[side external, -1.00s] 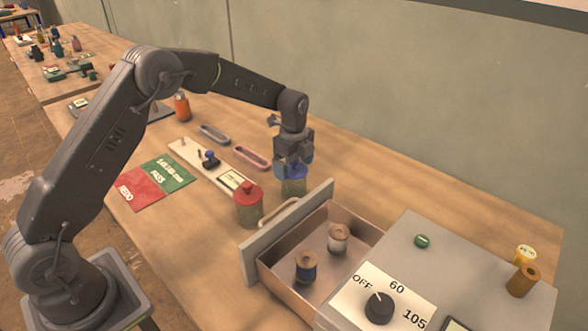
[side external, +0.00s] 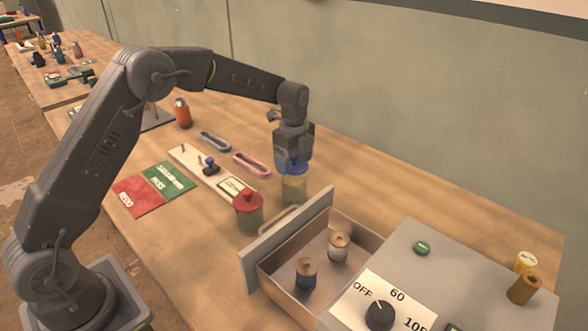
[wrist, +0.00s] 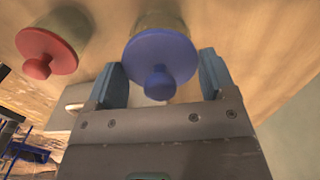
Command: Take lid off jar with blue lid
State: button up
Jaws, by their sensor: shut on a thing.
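My gripper (side external: 293,162) is shut on the blue lid (side external: 292,169), pointing down over the jar (side external: 293,190). In the wrist view the blue lid (wrist: 160,58) with its round knob sits between the two blue-grey fingers (wrist: 162,82), which flank its rim. The lid appears raised a little above the jar in the side view, and the jar's pale greenish body shows below it. The jar stands upright on the table. In the wrist view the jar (wrist: 161,18) is partly hidden behind the lid.
A jar with a red lid (side external: 248,201) stands close by on the left. An open drawer (side external: 285,238) with two spools is just in front. A pink tray (side external: 252,165) and white board (side external: 205,172) lie to the left. The table behind the jar is clear.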

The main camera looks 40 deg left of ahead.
jog(key=s+a+r, duration=0.6)
jog(key=a+r, duration=0.1)
jog(key=a, duration=0.3)
jog(key=s+a+f, duration=0.2)
jog(key=s+f, duration=0.1)
jog(key=s, duration=0.9)
jog(key=s+d+f, duration=0.1)
jog(key=s+f, duration=0.1)
jog(key=s, duration=0.5)
jog(key=s+d+f, duration=0.2)
jog(key=s, duration=0.4)
send_over(221, 258)
notch_tip(221, 258, down, 8)
jog(key=shift+r, duration=0.25)
jog(key=shift+f, duration=1.95)
jog(key=shift+f, duration=0.15)
jog(key=o, duration=0.8)
jog(key=shift+o, duration=0.2)
